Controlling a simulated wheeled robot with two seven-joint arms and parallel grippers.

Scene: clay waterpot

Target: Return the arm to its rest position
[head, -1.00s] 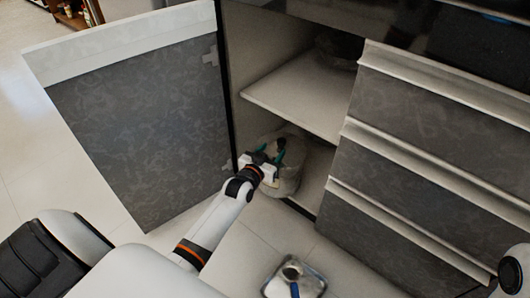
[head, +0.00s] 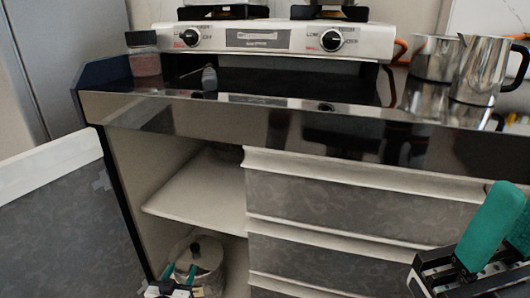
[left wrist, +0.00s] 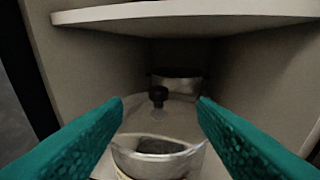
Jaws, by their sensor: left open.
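A pale grey pot (head: 208,262) with a black lid knob stands on the floor of the open lower cabinet. It also shows in the left wrist view (left wrist: 155,163), centred ahead of my fingers. My left gripper (head: 180,270) is at the bottom of the head view, in front of the pot. Its teal fingers are apart and nothing is held between them; both show in the left wrist view (left wrist: 160,104). My right gripper (head: 480,245) is at the lower right, before the drawers. One teal finger shows clearly, so its opening is unclear.
A shelf (head: 190,190) lies above the pot, and the open cabinet door (head: 55,225) stands at the left. Drawers (head: 340,200) fill the right. A stove (head: 262,38), a jar (head: 144,60) and metal jugs (head: 482,68) stand on the counter. Another metal vessel (left wrist: 178,84) sits deeper inside.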

